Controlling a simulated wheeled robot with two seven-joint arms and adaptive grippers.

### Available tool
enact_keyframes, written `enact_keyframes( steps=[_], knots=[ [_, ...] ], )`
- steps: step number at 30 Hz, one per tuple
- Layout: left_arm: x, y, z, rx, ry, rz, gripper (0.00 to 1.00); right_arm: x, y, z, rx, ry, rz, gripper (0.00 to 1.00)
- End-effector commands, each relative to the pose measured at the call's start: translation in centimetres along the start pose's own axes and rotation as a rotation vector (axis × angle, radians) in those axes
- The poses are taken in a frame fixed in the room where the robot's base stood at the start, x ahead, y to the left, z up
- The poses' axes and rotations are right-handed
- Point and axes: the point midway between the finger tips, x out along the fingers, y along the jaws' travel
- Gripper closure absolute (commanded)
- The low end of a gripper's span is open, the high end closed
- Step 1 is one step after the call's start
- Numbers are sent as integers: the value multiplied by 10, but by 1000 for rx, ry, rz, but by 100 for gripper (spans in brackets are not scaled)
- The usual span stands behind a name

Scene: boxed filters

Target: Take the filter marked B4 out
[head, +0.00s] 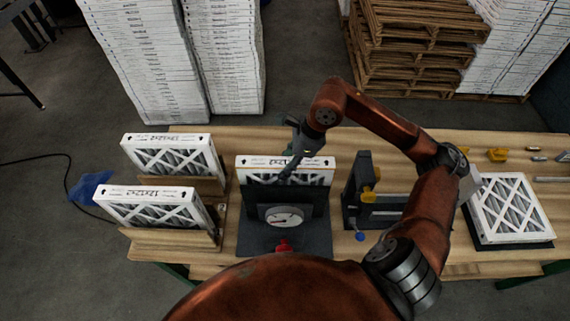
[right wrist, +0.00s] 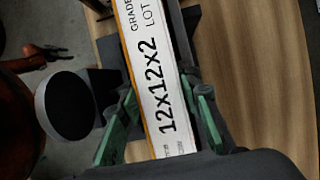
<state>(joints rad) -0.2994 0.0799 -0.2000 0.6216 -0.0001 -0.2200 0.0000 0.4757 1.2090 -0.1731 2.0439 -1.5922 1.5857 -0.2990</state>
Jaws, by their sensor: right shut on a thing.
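A white-framed pleated filter (head: 257,163) stands upright in a dark fixture (head: 318,237) with a round dial gauge (head: 284,216) at its front. My right gripper (head: 288,174) is at the filter's top edge. In the right wrist view, the green fingers of the gripper (right wrist: 166,95) are shut on the filter's edge (right wrist: 152,66), one on each side. That edge reads "12x12x2", with "GRADE" and "LOT" partly cut off. I cannot read a B4 mark on any filter. My left gripper is not in view.
Two filters (head: 172,155) (head: 150,205) stand in wooden holders at the left. Another filter (head: 508,208) lies on a dark pad at the right. Pallets (head: 415,40) and stacked boxes are behind the table.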

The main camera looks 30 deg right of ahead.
Motion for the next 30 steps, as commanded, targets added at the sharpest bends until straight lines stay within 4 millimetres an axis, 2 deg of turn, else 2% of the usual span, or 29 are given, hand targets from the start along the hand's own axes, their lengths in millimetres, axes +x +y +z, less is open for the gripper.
enact_keyframes(
  steps=[24, 25, 27, 30],
  knots=[
    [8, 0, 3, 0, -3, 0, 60, 2, 0, -1, 0, 0, -1, 96],
    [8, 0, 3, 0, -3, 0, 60, 2, 0, -1, 0, 0, -1, 66],
    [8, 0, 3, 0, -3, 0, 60, 2, 0, -1, 0, 0, -1, 62],
    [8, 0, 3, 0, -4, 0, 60, 2, 0, -1, 0, 0, -1, 62]
  ],
)
